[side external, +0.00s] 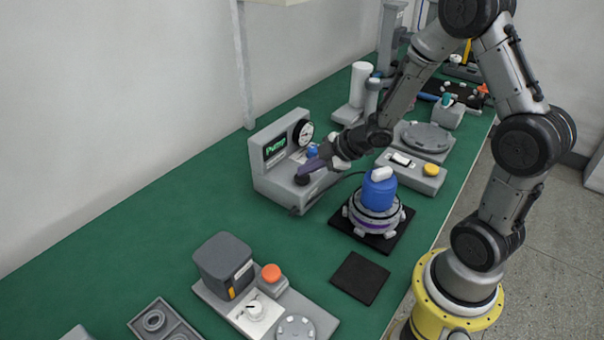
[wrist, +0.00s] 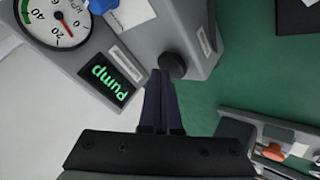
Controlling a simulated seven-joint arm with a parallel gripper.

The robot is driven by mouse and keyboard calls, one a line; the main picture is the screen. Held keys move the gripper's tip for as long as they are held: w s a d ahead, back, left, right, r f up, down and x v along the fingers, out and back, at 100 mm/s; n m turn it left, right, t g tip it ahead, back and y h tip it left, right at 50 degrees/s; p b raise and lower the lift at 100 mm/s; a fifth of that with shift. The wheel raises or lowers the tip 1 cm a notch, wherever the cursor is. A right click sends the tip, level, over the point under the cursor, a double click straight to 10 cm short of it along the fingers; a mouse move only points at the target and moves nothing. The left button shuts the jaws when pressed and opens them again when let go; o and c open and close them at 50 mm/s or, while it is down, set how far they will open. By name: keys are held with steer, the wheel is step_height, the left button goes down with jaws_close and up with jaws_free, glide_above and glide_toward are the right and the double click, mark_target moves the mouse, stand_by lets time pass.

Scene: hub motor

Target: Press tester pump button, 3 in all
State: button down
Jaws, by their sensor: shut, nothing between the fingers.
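The tester (side external: 277,181) is a grey box on the green bench by the wall. Its display (side external: 275,148) reads "Pump" in green; the display also shows in the wrist view (wrist: 110,80). A round black button (side external: 301,180) sits on its lower front ledge and also shows in the wrist view (wrist: 173,64). My gripper (side external: 306,171) is shut and empty, its purple-grey fingertips right at the button. In the wrist view the fingertips (wrist: 161,76) overlap the button's edge; I cannot tell whether they touch it or how far it is pressed.
A round dial gauge (side external: 303,133) and a blue part (side external: 312,150) are on the tester. A hub motor with a blue top (side external: 379,190) stands on a black mat to the right. A station with an orange button (side external: 271,273) is nearer the camera. Bare bench lies left of the tester.

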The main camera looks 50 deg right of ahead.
mark_target(306, 178)
steer(key=shift+f, duration=0.35)
stand_by(0.3)
steer(key=shift+r, duration=1.45)
steer(key=shift+r, duration=2.5)
steer(key=shift+a, duration=0.1)
